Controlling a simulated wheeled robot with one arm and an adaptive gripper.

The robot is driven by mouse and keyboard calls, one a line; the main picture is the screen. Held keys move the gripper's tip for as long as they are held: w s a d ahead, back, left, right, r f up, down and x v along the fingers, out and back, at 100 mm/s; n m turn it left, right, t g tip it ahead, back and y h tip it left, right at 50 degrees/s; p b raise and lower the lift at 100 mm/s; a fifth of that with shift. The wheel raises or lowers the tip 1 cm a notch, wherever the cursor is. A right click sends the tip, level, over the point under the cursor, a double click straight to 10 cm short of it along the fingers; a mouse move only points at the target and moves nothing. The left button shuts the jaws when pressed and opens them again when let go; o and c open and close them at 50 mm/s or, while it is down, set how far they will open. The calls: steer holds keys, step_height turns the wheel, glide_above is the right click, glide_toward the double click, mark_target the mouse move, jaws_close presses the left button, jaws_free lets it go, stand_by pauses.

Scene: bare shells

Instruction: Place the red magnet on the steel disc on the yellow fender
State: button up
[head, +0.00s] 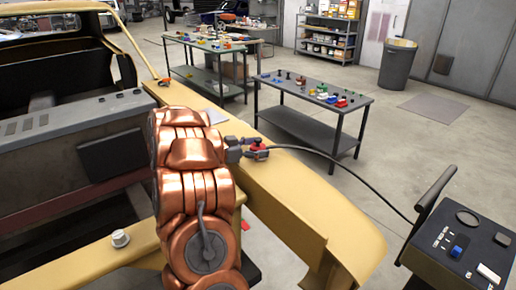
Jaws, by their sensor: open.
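The red magnet (257,151) is on the top of the yellow fender (310,198), right of my arm, with a black cable running from it. My gripper (241,150) is small and dark at the end of my copper-coloured arm, close beside the magnet's left side. Its jaws are open; I cannot tell whether they touch the magnet. I cannot make out a steel disc under or beside the magnet; my arm hides part of the fender.
The black cable (345,163) sags right to a dark console (462,248) with a blue knob. A grey round fitting (121,238) sits on the yellow bodywork at lower left. Tables (313,92) with small coloured items stand behind.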

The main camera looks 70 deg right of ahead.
steer(key=b+v, duration=0.2)
steer(key=v, duration=1)
steer(key=shift+b, duration=0.3)
